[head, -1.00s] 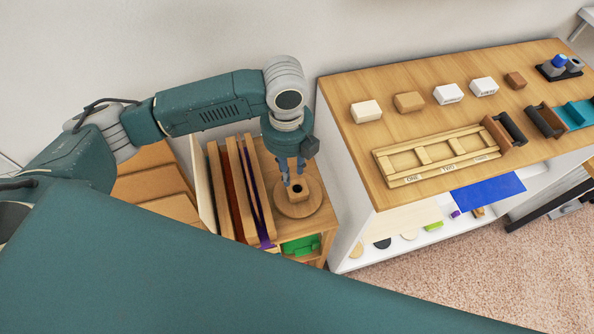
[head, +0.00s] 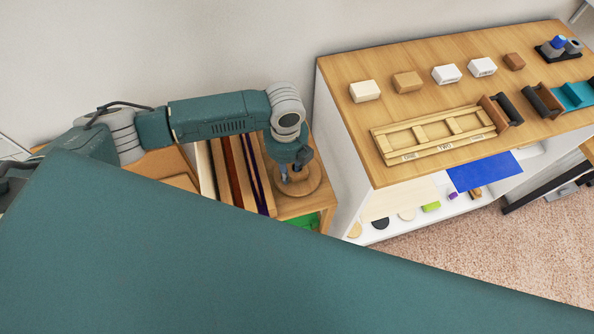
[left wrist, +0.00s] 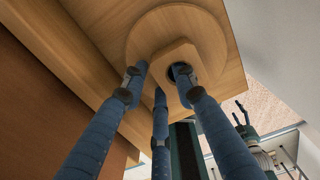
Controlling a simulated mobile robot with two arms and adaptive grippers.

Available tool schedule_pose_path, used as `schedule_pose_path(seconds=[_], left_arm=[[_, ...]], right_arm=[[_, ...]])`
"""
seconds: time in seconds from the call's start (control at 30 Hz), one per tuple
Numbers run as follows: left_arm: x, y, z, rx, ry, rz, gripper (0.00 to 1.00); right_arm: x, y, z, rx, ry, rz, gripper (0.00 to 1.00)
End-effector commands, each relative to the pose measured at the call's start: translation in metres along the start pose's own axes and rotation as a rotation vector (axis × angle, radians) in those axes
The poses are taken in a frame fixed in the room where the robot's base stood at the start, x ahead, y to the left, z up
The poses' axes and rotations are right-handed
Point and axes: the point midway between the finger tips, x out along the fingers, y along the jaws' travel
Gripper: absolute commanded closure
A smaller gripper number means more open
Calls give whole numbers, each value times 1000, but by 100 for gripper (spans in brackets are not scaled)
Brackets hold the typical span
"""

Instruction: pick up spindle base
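The spindle base is a round wooden disc (head: 312,187) with a small block on it, on the low wooden unit left of the white cabinet. My left gripper (head: 292,172) points down over its block and partly hides it. In the left wrist view the disc (left wrist: 205,30) and the block with its dark round hole show just beyond my three blue fingers (left wrist: 160,78). The fingers are apart, around or just above the block; contact is not clear. What looks like my right gripper (left wrist: 241,112) shows small in that view, away from the base, its thin fingers apart.
Upright boards (head: 237,172) stand in slots close to the left of the base. The white cabinet (head: 335,165) rises to its right, with blocks and a labelled wooden rack (head: 435,139) on top. A green item (head: 302,222) lies below the base.

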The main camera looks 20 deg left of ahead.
Motion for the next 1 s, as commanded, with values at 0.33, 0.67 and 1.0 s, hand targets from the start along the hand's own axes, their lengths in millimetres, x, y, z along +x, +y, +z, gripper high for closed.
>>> schedule_pose_path(seconds=[0.33, 0.67, 1.0], left_arm=[[0, 0, 0, 0, 0, 0, 100], [-1, -1, 1, 0, -1, -2, 100], [-18, -1, 1, 0, -3, -4, 100]], right_arm=[[0, 0, 0, 0, 0, 0, 28], [0, 0, 0, 0, 1, 0, 28], [0, 0, 0, 0, 1, 0, 28]])
